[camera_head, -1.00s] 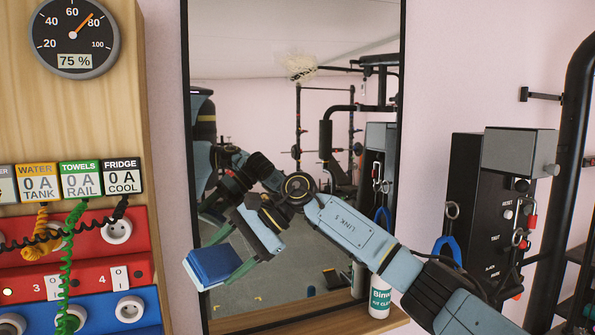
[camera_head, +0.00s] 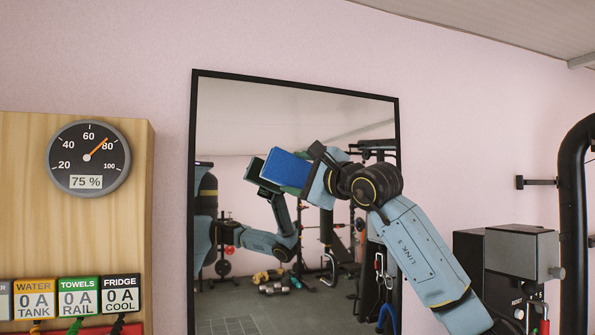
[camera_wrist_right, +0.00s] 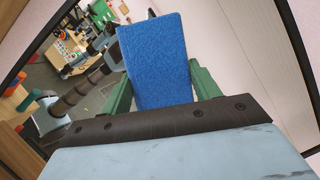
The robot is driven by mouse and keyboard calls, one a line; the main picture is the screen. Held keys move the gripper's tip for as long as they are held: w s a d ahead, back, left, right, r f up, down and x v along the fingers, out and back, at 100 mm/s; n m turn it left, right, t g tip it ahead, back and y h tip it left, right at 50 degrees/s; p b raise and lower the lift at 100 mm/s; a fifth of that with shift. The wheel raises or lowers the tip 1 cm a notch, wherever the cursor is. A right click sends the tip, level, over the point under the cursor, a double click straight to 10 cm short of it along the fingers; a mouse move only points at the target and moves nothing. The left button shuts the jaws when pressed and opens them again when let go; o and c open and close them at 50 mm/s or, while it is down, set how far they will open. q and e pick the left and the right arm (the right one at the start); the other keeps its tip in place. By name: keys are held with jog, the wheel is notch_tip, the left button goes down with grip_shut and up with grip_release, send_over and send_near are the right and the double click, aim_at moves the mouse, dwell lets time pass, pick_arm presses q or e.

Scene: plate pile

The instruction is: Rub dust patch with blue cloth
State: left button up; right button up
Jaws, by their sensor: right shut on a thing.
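The blue cloth (camera_head: 287,167) is a flat, block-like pad in front of the upper part of the mirror (camera_head: 230,110). My right gripper (camera_head: 300,183) is shut on it. In the right wrist view the cloth (camera_wrist_right: 157,62) stands between the two green fingers of the gripper (camera_wrist_right: 162,88). The cloth is close to the glass beside its own reflection; I cannot tell whether it touches. I see no dust patch now; the cloth and gripper cover part of the glass. My left gripper is not in view.
A wooden panel with a round gauge (camera_head: 88,157) and labelled meters (camera_head: 78,296) is at the left. A grey box (camera_head: 522,255) and a black rack (camera_head: 573,200) are at the right. The pink wall above the mirror is clear.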

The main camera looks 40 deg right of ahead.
jog(key=w+p, duration=0.1)
jog(key=w, duration=0.1)
jog(key=w+d+p, duration=0.1)
jog(key=w+p, duration=0.1)
jog(key=shift+r, duration=0.1)
jog(key=shift+w+d+p, duration=0.1)
jog(key=shift+w+p, duration=0.4)
jog(key=shift+w, duration=0.35)
jog(key=shift+f, duration=0.2)
jog(key=shift+w+d+p, duration=0.25)
jog(key=shift+w+p, duration=0.55)
jog(key=s+d, duration=0.2)
jog(key=d, duration=0.8)
jog(key=shift+s+d, duration=0.3)
jog(key=shift+d, duration=0.05)
dwell(0.4)
